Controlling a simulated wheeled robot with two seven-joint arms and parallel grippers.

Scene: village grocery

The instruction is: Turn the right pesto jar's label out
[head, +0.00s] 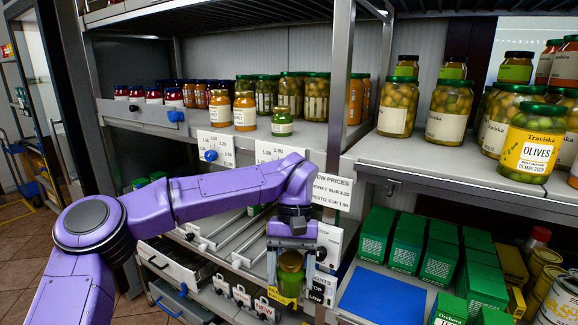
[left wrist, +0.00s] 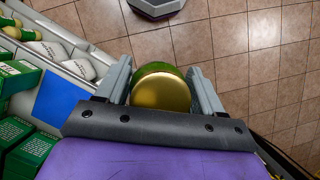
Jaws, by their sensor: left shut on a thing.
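My left gripper (head: 291,262) is shut on a small green jar (head: 291,282), holding it by its sides in front of the lower shelves. In the left wrist view the jar's round gold end (left wrist: 160,92) with a green rim sits between the two grey fingers (left wrist: 160,85). I cannot make out a label on the held jar; a yellow patch shows at its lower edge. My right gripper is not in view.
Jars crowd the upper shelves, including a large olives jar (head: 533,145) at the right. Green boxes (head: 408,245) and a blue mat (head: 382,297) lie on the lower right shelf. A price card (head: 327,190) hangs near my wrist. Open tiled floor (left wrist: 240,45) shows in the wrist view.

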